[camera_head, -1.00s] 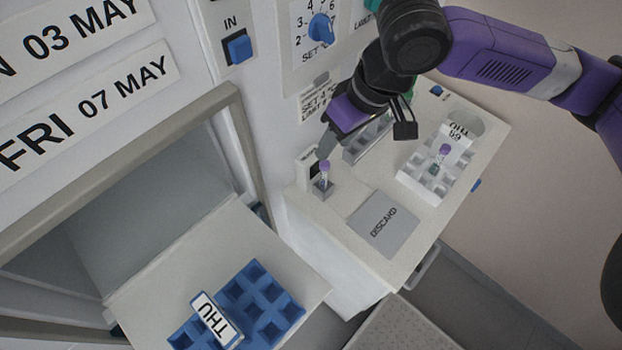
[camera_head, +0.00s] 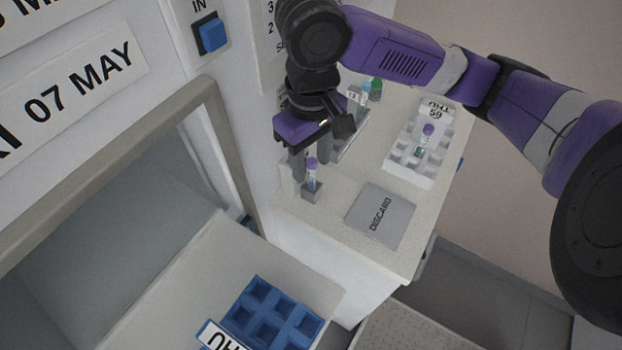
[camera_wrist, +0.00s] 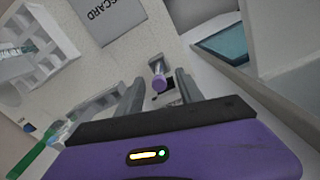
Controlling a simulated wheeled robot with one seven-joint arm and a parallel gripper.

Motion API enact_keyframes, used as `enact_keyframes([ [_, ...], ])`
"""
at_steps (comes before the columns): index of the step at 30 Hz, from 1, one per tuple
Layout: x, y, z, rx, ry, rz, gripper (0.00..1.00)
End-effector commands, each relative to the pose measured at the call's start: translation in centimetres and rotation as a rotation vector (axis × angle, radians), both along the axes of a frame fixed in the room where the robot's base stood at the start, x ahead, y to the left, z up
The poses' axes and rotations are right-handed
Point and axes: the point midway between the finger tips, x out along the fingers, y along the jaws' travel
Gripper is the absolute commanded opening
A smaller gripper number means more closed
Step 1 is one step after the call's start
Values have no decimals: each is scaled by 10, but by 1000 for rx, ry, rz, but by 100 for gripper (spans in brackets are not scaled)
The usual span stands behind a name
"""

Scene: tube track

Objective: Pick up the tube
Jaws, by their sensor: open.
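A tube with a purple cap (camera_head: 311,172) stands upright in a small grey holder (camera_head: 312,193) at the counter's left end. My gripper (camera_head: 311,168) is open and points down, with its fingers at or just behind the tube's cap in the head view. In the wrist view the purple cap (camera_wrist: 159,83) shows between the two open fingers (camera_wrist: 158,92), nearer the left one, with no clear contact. A second purple-capped tube (camera_head: 428,131) stands in the white rack (camera_head: 408,178) labelled THU 59; it also shows in the wrist view (camera_wrist: 22,50).
A grey DISCARD plate (camera_head: 381,216) lies on the counter right of the holder. Another rack with green- and blue-capped tubes (camera_head: 375,86) stands behind my gripper. A blue rack (camera_head: 270,312) labelled THU sits on the lower left surface. The wall is close on the left.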

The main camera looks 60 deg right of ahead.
Motion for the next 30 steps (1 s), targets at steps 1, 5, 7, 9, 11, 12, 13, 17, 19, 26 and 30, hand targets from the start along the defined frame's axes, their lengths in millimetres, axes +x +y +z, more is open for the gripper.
enact_keyframes([
  [1,-1,0,-9,1,1,-1,44],
  [5,-1,0,-18,0,0,0,44],
  [7,0,0,-19,0,-1,0,44],
  [9,0,0,-18,-1,-1,0,44],
  [11,0,0,-18,-1,-1,0,44],
  [12,0,0,-18,-1,-1,0,44],
  [13,0,0,-18,-1,-1,0,40],
  [17,-1,0,-18,-1,-1,0,14],
  [19,-1,0,-18,-1,-1,0,1],
  [26,-1,0,-18,-1,-1,0,0],
  [30,0,0,-16,-1,-1,1,0],
])
